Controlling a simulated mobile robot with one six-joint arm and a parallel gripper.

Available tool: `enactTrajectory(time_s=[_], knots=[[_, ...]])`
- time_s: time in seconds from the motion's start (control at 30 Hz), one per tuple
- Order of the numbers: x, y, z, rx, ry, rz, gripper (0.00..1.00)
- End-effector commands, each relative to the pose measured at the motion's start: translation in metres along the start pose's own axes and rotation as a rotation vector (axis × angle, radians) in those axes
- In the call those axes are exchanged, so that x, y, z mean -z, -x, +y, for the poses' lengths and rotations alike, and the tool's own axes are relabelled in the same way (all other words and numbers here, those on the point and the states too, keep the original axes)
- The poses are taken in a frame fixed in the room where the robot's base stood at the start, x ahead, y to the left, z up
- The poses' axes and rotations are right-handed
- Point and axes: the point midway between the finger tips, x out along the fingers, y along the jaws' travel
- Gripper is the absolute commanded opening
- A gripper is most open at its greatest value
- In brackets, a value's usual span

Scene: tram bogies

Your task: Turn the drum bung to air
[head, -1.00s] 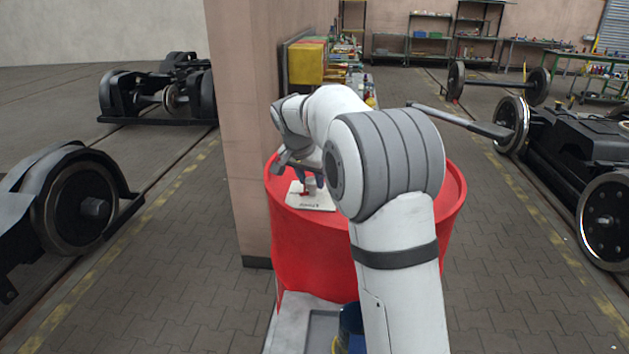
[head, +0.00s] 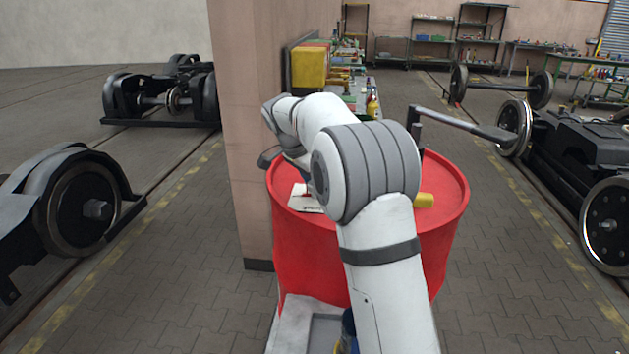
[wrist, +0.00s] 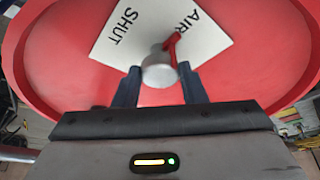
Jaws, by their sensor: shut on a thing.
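The red drum (head: 440,240) stands ahead of me, with a white label plate (wrist: 110,50) on its lid reading SHUT on the left and AIR on the right in the wrist view. The drum bung (wrist: 159,70) is a silver knob at the plate's lower edge. Its red pointer (wrist: 172,44) leans up toward the AIR side and touches the AIR lettering. My gripper (wrist: 159,88) is shut on the bung, one dark finger on each side. In the head view my arm hides the bung; part of the plate (head: 303,204) shows.
A yellow object (head: 424,200) lies on the lid right of my arm. A pillar (head: 247,130) stands close on the drum's left. Wheelsets and bogies (head: 585,150) stand on both sides; the paved floor between is clear.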

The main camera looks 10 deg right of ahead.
Motion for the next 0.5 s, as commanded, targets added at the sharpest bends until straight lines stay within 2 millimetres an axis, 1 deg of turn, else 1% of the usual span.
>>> enactTrajectory(time_s=[0.2, 0.23, 0.4, 0.5], knots=[[0.0021, -0.002, 0.0022, -0.007, -0.002, 0.002, 0.15], [0.0021, -0.002, 0.0023, -0.007, -0.002, 0.002, 0.38], [0.0017, -0.0018, 0.0019, -0.006, -0.001, 0.001, 0.52], [0.0013, -0.0015, 0.0015, -0.005, -0.001, 0.001, 0.59]])
